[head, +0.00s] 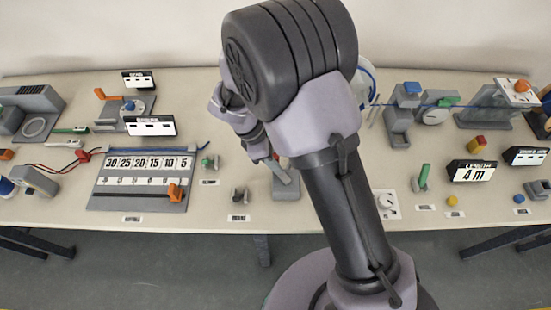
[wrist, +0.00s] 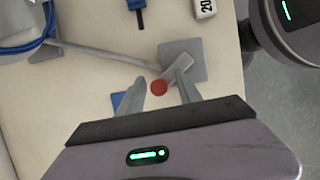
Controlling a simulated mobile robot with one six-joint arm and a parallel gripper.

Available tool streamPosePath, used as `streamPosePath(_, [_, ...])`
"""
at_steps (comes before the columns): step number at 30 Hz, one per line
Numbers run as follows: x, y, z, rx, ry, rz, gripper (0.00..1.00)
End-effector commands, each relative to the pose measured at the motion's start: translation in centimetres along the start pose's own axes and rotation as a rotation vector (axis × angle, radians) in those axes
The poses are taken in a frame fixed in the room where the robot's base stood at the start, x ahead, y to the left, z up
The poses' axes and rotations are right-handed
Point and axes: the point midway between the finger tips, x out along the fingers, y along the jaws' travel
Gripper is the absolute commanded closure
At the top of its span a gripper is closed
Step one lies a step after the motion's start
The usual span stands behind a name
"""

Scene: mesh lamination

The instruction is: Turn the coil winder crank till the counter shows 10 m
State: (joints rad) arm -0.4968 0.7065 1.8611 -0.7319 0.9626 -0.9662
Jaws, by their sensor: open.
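A length counter (head: 472,173) at the right of the table reads 4 m. What looks like the crank is a grey arm (wrist: 178,70) on a square grey base (wrist: 196,57), with a round red knob (wrist: 159,87) at its end. The base also shows in the head view (head: 287,188), beside my gripper. My gripper (wrist: 160,92) is open, with the red knob between its two fingertips. I cannot tell whether the fingers touch it. A coil of blue cable (wrist: 22,42) shows at the upper left of the wrist view; in the head view my arm mostly hides it.
A measuring board (head: 140,182) with numbers and an orange slider stands at left. A white dial plate (head: 386,203) and a green lever (head: 423,177) stand right of my arm. Blue cable runs through devices at the back right. The table's front edge is close to the crank base.

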Motion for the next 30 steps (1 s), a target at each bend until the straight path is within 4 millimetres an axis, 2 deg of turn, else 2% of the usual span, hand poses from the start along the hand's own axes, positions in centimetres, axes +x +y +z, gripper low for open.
streamPosePath(4, [-0.1,0.0,0.0,0.000,0.000,0.000,0.59])
streamPosePath(5, [-0.1,0.0,0.0,0.000,0.000,0.000,0.62])
streamPosePath(9, [-0.1,0.0,0.0,0.000,0.000,0.000,0.90])
streamPosePath(11, [-0.1,0.0,0.0,0.000,0.000,0.000,1.00])
streamPosePath(22, [-0.1,0.1,0.2,0.031,-0.001,-0.015,1.00])
streamPosePath(30, [0.1,0.5,1.0,0.189,-0.002,-0.080,1.00])
